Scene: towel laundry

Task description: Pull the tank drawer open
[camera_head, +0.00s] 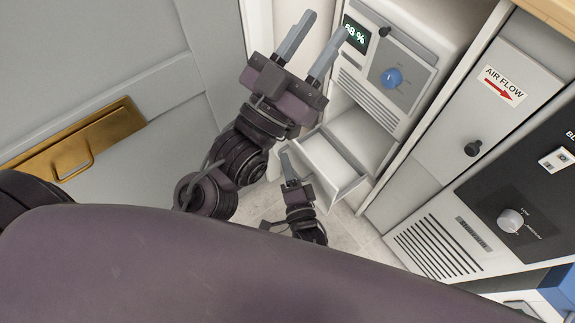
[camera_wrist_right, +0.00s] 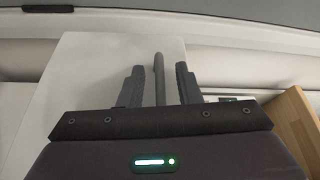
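The tank drawer (camera_head: 327,163) is a white, open-topped box standing pulled out from the lower part of the white appliance. My right gripper (camera_head: 286,163) is low, at the drawer's front. In the right wrist view, my right gripper (camera_wrist_right: 160,85) has its fingers apart on either side of a grey bar (camera_wrist_right: 159,70), which looks like the drawer handle. A gap shows on both sides of the bar. A white panel (camera_wrist_right: 85,70) lies beyond the fingers. My left gripper (camera_head: 327,38) is open and empty, raised in front of the appliance's display panel.
An air-flow panel (camera_head: 505,85) and a dark control panel (camera_head: 520,195) stand to the right. A grey door with a brass plate (camera_head: 75,145) is at left.

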